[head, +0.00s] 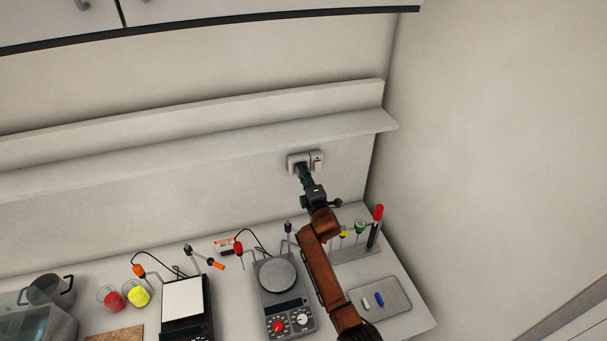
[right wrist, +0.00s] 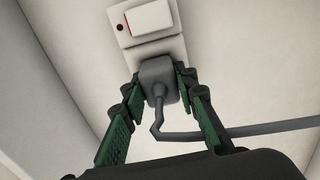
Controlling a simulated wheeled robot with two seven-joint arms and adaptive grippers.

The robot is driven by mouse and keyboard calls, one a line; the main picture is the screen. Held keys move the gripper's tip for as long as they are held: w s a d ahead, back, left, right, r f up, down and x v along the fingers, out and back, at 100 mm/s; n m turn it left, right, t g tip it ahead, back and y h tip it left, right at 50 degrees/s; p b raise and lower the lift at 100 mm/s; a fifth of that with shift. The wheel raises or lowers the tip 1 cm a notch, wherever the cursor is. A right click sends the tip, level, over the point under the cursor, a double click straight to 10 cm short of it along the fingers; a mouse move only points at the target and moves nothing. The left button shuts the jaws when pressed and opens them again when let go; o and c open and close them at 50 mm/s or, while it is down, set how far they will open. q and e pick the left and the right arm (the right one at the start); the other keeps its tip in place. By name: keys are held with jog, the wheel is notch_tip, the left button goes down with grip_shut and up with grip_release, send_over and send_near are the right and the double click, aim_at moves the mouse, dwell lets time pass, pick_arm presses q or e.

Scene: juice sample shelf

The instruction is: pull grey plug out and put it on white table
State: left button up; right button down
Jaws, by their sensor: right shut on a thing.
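The grey plug (right wrist: 158,76) sits against the white wall socket (right wrist: 152,48), its cable bending down and running off to the right in the right wrist view. My right gripper (right wrist: 159,88) has its green-padded fingers on both sides of the plug and is shut on it. In the head view my right gripper (head: 302,172) is at the socket (head: 317,160) on the back wall, below the shelf, and hides most of the plug. The white table (head: 400,290) lies below. My left gripper is not in view.
A hotplate with a round plate (head: 278,275), another with a square plate (head: 183,299), a rack with tubes (head: 355,252) and a grey tray (head: 392,299) stand on the table. Red and yellow beakers (head: 138,294) are at left. The shelf (head: 200,142) overhangs the back.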

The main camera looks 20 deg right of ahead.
jog(key=shift+s+f, duration=0.1)
jog(key=shift+s, duration=0.1)
jog(key=shift+s, duration=0.25)
jog(key=shift+p, duration=0.35)
jog(key=shift+s, duration=0.2)
jog(key=shift+s+p, duration=1.25)
jog(key=shift+s, duration=0.4)
